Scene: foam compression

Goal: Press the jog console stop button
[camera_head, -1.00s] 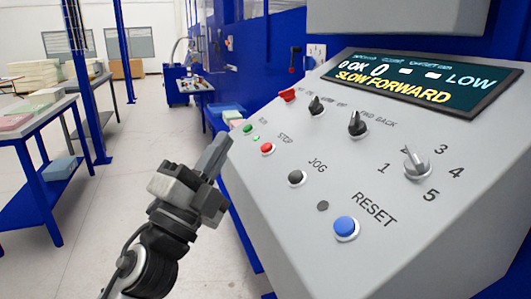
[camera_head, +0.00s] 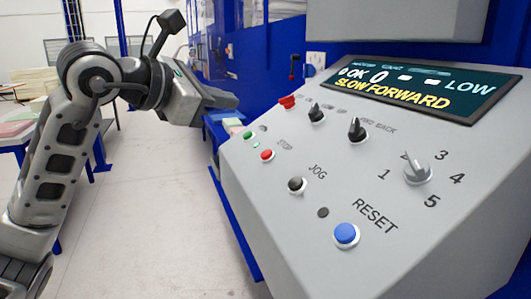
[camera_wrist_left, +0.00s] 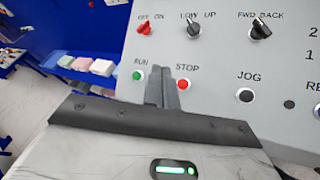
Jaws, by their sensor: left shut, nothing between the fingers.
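The grey jog console (camera_head: 320,215) has a sloped face with labelled controls. Its red STOP button (camera_head: 267,155) is in the upper left part, beside the green RUN button (camera_head: 247,134). My left gripper (camera_head: 232,100) is shut and empty, above and to the left of the buttons in the head view, apart from the panel there. In the left wrist view the shut fingertips (camera_wrist_left: 168,75) appear between the green RUN button (camera_wrist_left: 138,76) and the red STOP button (camera_wrist_left: 184,83), overlapping part of the STOP button's left side. Contact cannot be told. My right gripper is not in view.
Close to STOP are the black JOG button (camera_head: 297,184), the blue RESET button (camera_head: 345,234) and several knobs. A red switch (camera_head: 287,101) is above. The display (camera_head: 410,88) reads SLOW FORWARD. Open floor (camera_head: 160,225) is left of the console.

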